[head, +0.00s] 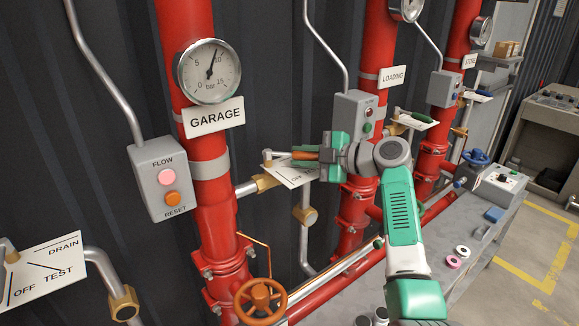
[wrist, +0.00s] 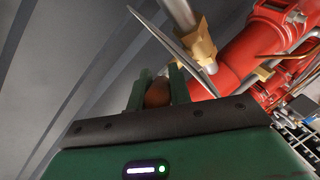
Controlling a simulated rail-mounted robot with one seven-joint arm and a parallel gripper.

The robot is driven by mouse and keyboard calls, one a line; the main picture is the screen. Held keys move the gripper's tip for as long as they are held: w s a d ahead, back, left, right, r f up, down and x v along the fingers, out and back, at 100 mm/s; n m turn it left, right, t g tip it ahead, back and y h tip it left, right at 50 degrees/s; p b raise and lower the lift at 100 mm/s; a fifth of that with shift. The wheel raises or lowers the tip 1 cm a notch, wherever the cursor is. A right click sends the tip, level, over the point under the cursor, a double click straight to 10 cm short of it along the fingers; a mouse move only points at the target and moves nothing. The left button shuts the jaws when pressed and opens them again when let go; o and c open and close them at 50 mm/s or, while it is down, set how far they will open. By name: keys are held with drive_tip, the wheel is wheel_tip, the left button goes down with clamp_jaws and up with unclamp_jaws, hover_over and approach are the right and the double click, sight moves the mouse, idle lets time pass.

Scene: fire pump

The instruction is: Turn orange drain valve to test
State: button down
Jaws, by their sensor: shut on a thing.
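The orange drain valve handle (head: 305,155) sits just above a white position plate (head: 292,174) beside the GARAGE riser. My gripper (head: 308,157) is shut on the orange handle, reaching it from the right. In the wrist view, the green fingers (wrist: 158,92) close around the rounded brown-orange end of the handle (wrist: 158,94). The plate shows edge-on there (wrist: 172,42), next to a brass fitting (wrist: 199,44). On the plate in the head view, "OFF" is readable; the rest is covered by my gripper, so the lever's exact mark cannot be told.
The GARAGE gauge (head: 209,71) and a FLOW/RESET box (head: 162,177) with a pink lit lamp are at left. An orange handwheel (head: 259,299) is below. Another drain plate (head: 45,270) is at far left. The LOADING riser (head: 372,60) stands behind my gripper. A bench (head: 448,252) is at right.

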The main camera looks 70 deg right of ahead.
drive_tip(key=shift+d, duration=0.1)
idle(0.4)
drive_tip(key=c, duration=1.3)
unclamp_jaws()
drive_tip(key=d+p+v, duration=0.1)
drive_tip(key=v, duration=0.6)
drive_tip(key=shift+s+a, duration=0.35)
drive_tip(key=shift+a, duration=0.1)
